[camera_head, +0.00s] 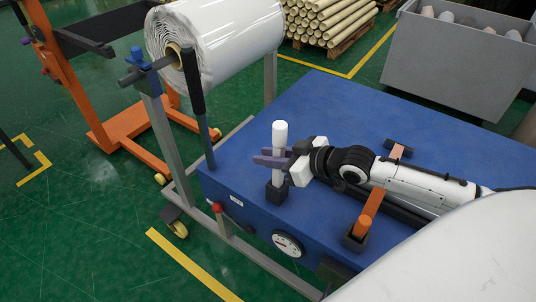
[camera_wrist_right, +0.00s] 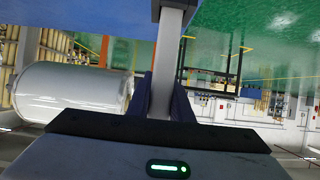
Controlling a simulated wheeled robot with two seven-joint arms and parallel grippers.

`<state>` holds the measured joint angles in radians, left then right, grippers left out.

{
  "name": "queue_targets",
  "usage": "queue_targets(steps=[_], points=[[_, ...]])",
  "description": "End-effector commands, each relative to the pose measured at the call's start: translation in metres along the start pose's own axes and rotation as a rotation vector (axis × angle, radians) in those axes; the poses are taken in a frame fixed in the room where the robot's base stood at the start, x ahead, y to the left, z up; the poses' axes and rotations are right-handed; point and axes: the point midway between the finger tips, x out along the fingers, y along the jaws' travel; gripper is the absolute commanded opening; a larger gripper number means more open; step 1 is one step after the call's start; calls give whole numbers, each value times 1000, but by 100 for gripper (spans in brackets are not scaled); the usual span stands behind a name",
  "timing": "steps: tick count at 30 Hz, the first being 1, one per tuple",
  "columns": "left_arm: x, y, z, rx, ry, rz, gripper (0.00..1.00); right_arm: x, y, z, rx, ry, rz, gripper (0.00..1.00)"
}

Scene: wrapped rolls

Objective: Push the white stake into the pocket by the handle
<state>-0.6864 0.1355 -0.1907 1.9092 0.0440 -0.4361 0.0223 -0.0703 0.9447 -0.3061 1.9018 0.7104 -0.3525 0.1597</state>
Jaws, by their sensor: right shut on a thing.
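The white stake (camera_head: 280,134) stands upright near the left end of the blue table top. My right gripper (camera_head: 272,157) is shut on it below its rounded top, with purple fingers around it. In the right wrist view, the stake (camera_wrist_right: 172,45) runs up from between the fingers (camera_wrist_right: 166,103). Directly below the gripper is a black square pocket (camera_head: 276,193) near the table's front edge. The stake's lower end meets the pocket, but I cannot tell how deep it sits. A black upright handle (camera_head: 194,82) stands left of the stake. My left gripper is out of view.
The blue table (camera_head: 315,105) also carries an orange stake (camera_head: 368,212) in a front pocket and another orange piece (camera_head: 397,150) behind my arm. A wrapped white roll (camera_head: 220,40) hangs at the back left. A gauge (camera_head: 288,243) and red knob (camera_head: 217,207) are at the front.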

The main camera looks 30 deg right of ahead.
Motion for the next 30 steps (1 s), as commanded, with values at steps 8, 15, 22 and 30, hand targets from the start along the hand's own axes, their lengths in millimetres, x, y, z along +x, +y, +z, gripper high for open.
queue_targets(steps=[8, 15, 22, 30], points=[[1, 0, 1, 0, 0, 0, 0, 1, 0, 1, -1, 3, 0, 41], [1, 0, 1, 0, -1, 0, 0, 1, 0, 4, 0, -2, 0, 41], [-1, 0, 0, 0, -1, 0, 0, -13, 0, 4, -1, -3, 1, 41], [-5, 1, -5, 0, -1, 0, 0, -52, -1, 3, -3, -4, -1, 41]])
